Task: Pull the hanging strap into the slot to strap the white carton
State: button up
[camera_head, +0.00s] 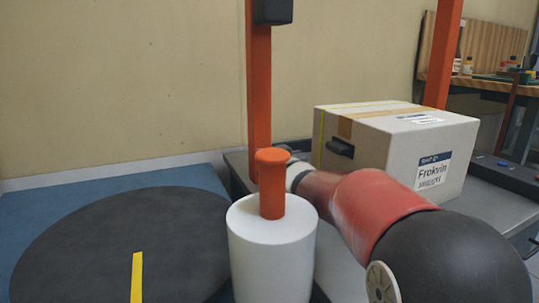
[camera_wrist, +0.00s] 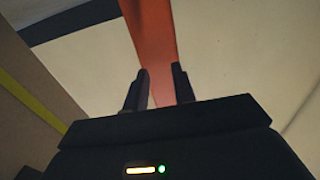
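The white carton (camera_head: 400,145), with a brown tape band and labels, sits on a grey surface behind my arm in the head view. A thin yellow strap (camera_head: 321,135) runs along its left top edge and down its left side. In the wrist view a yellow strap (camera_wrist: 30,100) crosses at the left. My gripper is mostly hidden behind the orange handle in the head view. In the wrist view my gripper (camera_wrist: 160,85) has its two dark fingers apart, with an orange post (camera_wrist: 150,35) behind the gap. Nothing is visibly held. I cannot make out the slot.
Orange posts (camera_head: 259,90) stand left of and behind the carton; one carries a black box (camera_head: 272,10). A white roll (camera_head: 270,255) with an orange handle (camera_head: 271,185) stands in front. A dark round turntable (camera_head: 110,245) lies left. A wooden bench (camera_head: 480,85) is behind right.

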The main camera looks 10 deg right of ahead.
jog(key=s+d, duration=0.1)
jog(key=s, duration=0.6)
jog(key=shift+s+d+p, duration=0.3)
jog(key=shift+p, duration=0.1)
